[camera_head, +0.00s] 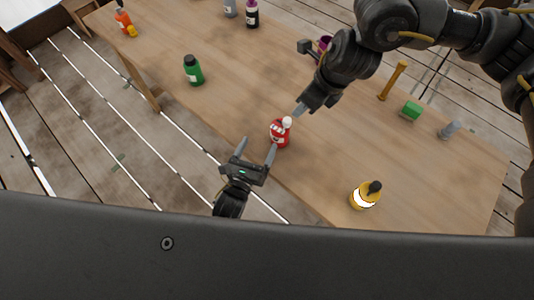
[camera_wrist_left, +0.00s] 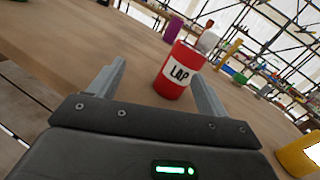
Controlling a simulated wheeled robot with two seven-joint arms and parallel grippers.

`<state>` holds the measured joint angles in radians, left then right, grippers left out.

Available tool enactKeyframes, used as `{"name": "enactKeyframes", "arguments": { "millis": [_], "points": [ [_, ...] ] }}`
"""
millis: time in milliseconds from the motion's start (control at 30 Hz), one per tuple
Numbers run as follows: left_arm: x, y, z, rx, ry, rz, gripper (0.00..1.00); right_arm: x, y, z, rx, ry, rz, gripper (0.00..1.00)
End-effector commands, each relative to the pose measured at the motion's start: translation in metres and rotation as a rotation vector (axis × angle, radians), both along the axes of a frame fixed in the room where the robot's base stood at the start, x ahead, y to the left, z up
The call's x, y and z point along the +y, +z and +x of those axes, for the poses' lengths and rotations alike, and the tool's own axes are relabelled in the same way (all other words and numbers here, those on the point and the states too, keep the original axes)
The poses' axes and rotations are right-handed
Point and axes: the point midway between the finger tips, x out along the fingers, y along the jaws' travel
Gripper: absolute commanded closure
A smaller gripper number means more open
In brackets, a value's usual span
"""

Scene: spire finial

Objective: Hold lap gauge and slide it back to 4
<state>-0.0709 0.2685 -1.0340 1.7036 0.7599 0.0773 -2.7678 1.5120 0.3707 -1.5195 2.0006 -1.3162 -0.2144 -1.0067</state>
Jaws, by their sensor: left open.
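The lap gauge is a red cylinder (camera_head: 280,134) with a white label and a white knob on top, standing near the table's front edge. In the left wrist view the red body (camera_wrist_left: 175,80) reads "LAP". My left gripper (camera_head: 256,148) is open and empty at the table edge, left of the gauge. Its right finger is close beside the gauge; I cannot tell whether they touch. My right gripper (camera_head: 301,108) is above and right of the gauge, its tip close to the white knob (camera_head: 287,122). Its jaw opening does not show clearly. No number 4 is legible.
A green bottle (camera_head: 193,70) stands left on the table (camera_head: 240,70), a yellow bottle (camera_head: 364,197) at front right. Bare tabletop lies right of the gauge.

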Motion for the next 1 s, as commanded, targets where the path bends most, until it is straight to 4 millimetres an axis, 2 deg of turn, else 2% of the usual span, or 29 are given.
{"name": "enactKeyframes", "arguments": {
  "millis": [100, 200, 467, 667, 1000],
  "points": [
    [-0.019, 0.000, -0.010, -0.025, -0.041, 0.129, 0.23, 0.000, 0.000, 0.000, 0.000, 0.000, 0.000, 0.64],
    [-0.028, -0.001, -0.016, -0.039, -0.060, 0.192, 0.23, 0.000, 0.000, 0.000, 0.000, 0.000, 0.000, 0.64],
    [-0.033, -0.001, -0.016, -0.046, -0.070, 0.227, 0.23, 0.000, 0.000, 0.000, 0.000, 0.000, 0.000, 0.64],
    [-0.042, 0.000, 0.007, -0.049, -0.069, 0.226, 0.23, 0.000, 0.000, 0.000, 0.000, 0.000, 0.000, 0.64],
    [-0.063, -0.001, 0.061, -0.047, -0.070, 0.225, 0.23, 0.000, 0.000, 0.000, 0.000, 0.000, 0.000, 0.64]
  ]
}}
